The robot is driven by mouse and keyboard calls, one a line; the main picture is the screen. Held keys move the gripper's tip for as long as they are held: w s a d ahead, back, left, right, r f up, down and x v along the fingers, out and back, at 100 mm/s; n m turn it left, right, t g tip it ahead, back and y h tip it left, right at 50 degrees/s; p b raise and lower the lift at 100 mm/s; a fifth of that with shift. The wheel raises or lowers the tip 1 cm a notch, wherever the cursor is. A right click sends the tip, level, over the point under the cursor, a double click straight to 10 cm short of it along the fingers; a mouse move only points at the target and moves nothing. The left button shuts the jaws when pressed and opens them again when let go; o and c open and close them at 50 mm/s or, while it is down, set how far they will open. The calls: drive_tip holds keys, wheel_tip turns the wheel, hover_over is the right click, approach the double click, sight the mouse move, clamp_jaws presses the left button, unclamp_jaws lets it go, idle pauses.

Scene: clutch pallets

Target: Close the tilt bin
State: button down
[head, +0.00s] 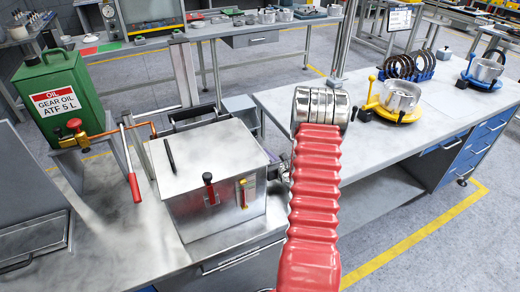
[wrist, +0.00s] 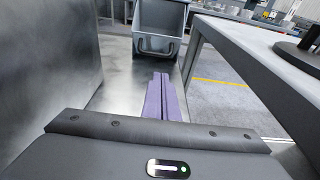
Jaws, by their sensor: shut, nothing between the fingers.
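The tilt bin appears to be the grey bin (wrist: 160,32) at the top of the wrist view, with a looped handle on its front facing me. Its upper part is cut off by the frame edge, and I cannot tell how far it tilts. In the head view a grey bin (head: 240,106) shows behind the right back corner of the steel box. My gripper (wrist: 161,80) has purple fingers that are together and empty. They point towards the bin, below its handle in the picture, apart from it.
The steel box (head: 205,165) stands on the left bench, and a steel wall fills the left of the wrist view. A grey table edge (wrist: 235,60) runs along its right. A green oil can (head: 60,100) and a red-handled lever (head: 135,185) stand left of the box.

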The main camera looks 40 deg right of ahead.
drive_tip(key=x, duration=0.9)
drive_tip(key=shift+w+d+f, duration=0.1)
drive_tip(key=shift+w, duration=0.2)
idle(0.3)
drive_tip(key=shift+g, duration=0.3)
